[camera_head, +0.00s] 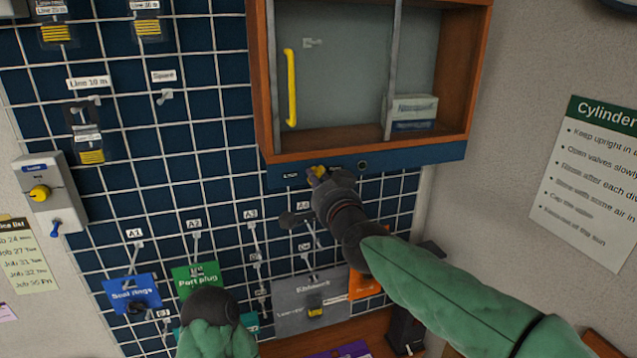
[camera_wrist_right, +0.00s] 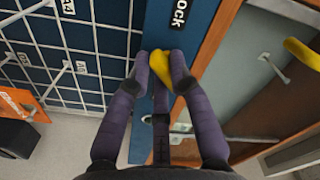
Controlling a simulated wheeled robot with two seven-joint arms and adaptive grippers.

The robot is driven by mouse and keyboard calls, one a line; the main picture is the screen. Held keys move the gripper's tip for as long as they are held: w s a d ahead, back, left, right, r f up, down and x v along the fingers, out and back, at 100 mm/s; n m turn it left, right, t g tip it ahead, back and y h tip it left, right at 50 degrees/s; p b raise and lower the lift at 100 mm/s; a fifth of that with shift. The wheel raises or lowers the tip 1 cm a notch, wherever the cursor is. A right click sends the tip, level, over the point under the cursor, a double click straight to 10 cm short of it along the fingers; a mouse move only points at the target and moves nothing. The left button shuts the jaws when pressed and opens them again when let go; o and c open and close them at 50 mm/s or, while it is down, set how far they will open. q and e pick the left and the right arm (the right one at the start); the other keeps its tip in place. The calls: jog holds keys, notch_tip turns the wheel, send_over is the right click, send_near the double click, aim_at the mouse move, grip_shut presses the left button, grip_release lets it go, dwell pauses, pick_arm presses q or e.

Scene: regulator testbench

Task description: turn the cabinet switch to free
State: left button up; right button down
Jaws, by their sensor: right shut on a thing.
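The cabinet switch is a small yellow knob (camera_head: 317,171) on the blue strip (camera_head: 425,156) along the cabinet's lower edge. My right gripper (camera_head: 319,177) is shut on the knob, its dark fingers covering part of it. In the right wrist view the yellow knob (camera_wrist_right: 159,63) sits between the fingertips (camera_wrist_right: 160,72). A label (camera_wrist_right: 180,13) ending in "ock" is beside it there. The knob's exact pointing direction is hard to tell.
The wooden cabinet (camera_head: 264,90) has a grey door with a yellow handle (camera_head: 291,88) and a white box (camera_head: 414,112) inside. A wall box with another yellow knob (camera_head: 40,193) is at the left.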

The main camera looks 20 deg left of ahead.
dwell(0.3)
jog(key=c, duration=1.1)
grip_release()
jog(key=v, duration=1.2)
jog(key=shift+w+f, duration=0.1)
